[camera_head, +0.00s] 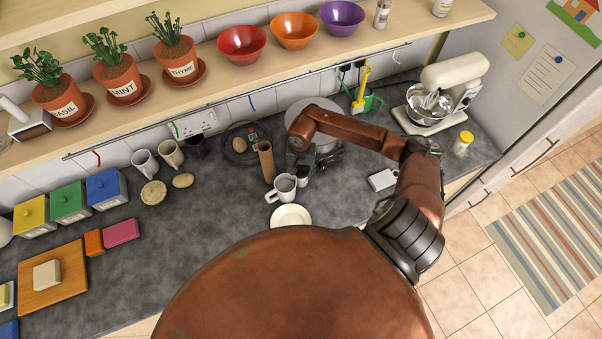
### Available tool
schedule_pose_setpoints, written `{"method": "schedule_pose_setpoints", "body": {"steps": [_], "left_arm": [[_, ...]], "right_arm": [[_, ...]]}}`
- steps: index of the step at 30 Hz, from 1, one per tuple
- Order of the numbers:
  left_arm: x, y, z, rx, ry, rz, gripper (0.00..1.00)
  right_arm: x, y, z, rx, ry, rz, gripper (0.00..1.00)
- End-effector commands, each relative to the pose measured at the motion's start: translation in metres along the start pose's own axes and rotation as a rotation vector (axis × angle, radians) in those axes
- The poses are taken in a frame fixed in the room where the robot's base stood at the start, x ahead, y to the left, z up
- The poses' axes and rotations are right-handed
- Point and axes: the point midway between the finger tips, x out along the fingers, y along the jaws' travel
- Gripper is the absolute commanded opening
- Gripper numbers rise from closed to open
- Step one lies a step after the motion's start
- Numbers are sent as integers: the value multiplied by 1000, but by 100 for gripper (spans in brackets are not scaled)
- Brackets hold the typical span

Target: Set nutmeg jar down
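My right arm reaches over the counter, and its dark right gripper (322,160) is low over the worktop at the back middle. A small pale jar (302,178) with a dark top shows just below and left of the gripper, next to a white mug (282,187). It may be the nutmeg jar, but its label is too small to read. I cannot tell whether the fingers touch it or whether they are open or shut. My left gripper is not in view.
A tall brown cylinder (266,162) stands left of the gripper. A white plate (291,216) lies in front of the mug. A stand mixer (443,92) and a yellow-lidded jar (463,143) stand at the right. The grey counter (190,240) has free room at left centre.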

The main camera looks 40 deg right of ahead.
Motion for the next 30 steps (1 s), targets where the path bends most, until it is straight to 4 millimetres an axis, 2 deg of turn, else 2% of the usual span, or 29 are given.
{"method": "schedule_pose_setpoints", "body": {"steps": [4,13,16,17,20,30], "left_arm": [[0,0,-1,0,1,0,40],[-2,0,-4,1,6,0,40],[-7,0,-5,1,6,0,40],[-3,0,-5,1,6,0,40],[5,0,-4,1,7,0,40],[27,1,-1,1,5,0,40]], "right_arm": [[0,0,0,0,0,0,56],[-2,0,0,0,0,0,56],[-6,0,0,1,-1,0,56],[-9,0,-2,0,4,-2,56],[-24,0,-2,-1,5,-1,56],[-94,0,-2,0,5,0,56]]}}
